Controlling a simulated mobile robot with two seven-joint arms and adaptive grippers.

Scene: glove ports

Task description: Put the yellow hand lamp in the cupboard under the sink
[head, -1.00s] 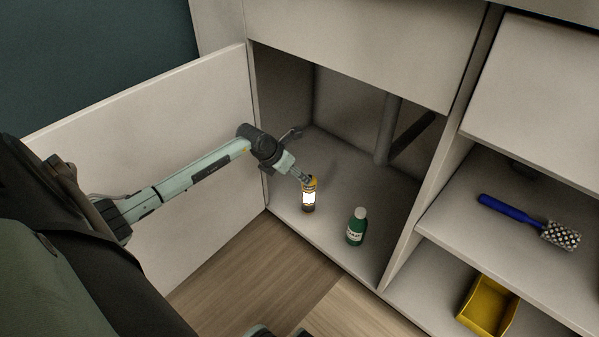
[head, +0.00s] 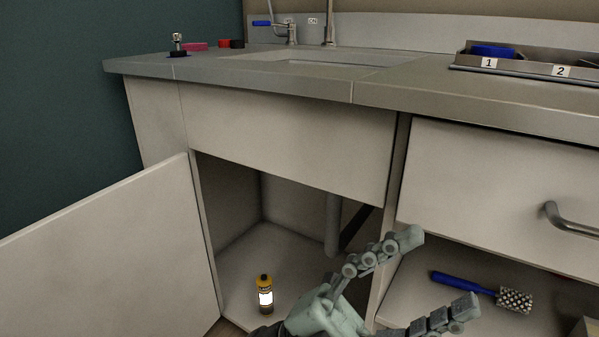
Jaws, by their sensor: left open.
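The yellow hand lamp (head: 265,296), with a dark base and a bright white panel, stands upright on the floor of the cupboard under the sink (head: 240,272), near its front left. The cupboard door (head: 110,250) is swung wide open to the left. My left gripper (head: 438,274) is at the lower right, close to the camera, with its two fingers spread wide and nothing between them. It is well to the right of the lamp and apart from it. My right gripper is not in view.
A pipe (head: 332,222) runs down inside the cupboard. A blue-handled brush (head: 485,290) lies on the shelf to the right, below a drawer with a metal handle (head: 575,218). The countertop (head: 260,75) holds a sink and, at right, a tray with numbered labels (head: 530,67).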

